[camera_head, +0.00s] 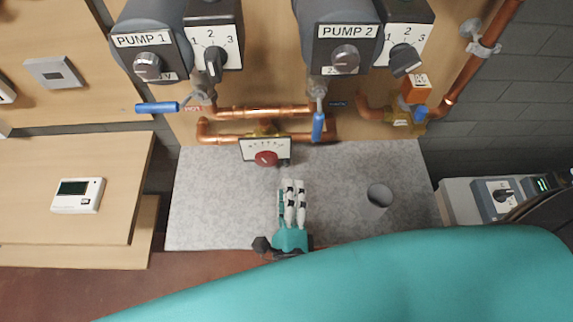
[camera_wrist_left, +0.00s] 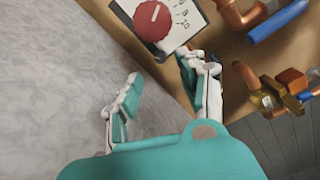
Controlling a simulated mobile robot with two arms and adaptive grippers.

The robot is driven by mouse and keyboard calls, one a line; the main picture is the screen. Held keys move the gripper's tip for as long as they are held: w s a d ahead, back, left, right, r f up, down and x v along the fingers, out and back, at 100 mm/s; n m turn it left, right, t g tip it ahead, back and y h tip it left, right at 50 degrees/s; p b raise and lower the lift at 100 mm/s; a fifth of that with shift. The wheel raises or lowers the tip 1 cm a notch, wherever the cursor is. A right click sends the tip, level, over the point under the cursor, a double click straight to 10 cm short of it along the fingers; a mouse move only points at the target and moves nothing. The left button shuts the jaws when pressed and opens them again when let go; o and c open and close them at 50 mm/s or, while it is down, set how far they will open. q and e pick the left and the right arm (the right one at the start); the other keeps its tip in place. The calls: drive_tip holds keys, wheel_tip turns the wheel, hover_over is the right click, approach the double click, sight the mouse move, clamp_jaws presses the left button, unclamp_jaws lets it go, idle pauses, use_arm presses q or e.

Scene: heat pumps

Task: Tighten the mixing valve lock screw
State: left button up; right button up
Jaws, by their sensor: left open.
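The mixing valve has a white scale plate (camera_head: 251,155) with a red knob (camera_head: 266,158), in front of the copper pipes at the centre of the head view. A small dark part (camera_head: 284,163) shows at the plate's lower right; I cannot tell if it is the lock screw. In the left wrist view the red knob (camera_wrist_left: 152,22) and white plate (camera_wrist_left: 190,18) are at the top. My left gripper (camera_head: 292,183) is open and empty, just below and right of the knob, apart from it. Its fingers (camera_wrist_left: 158,66) are spread in the wrist view. My right gripper is not seen.
Blue-handled valves (camera_head: 157,107) (camera_head: 318,127) flank the mixing valve. Pump 1 (camera_head: 147,64) and pump 2 (camera_head: 345,57) are above. A grey cup-like cylinder (camera_head: 379,196) is right of my gripper, over the speckled grey surface (camera_head: 215,205). An orange-topped valve (camera_head: 416,90) is at right.

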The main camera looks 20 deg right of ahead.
sight(286, 166)
use_arm(q)
drive_tip(key=p+x, duration=0.1)
drive_tip(key=x, duration=0.5)
drive_tip(key=shift+f, duration=0.1)
drive_tip(key=shift+c, duration=0.5)
drive_tip(key=shift+s, duration=0.1)
clamp_jaws()
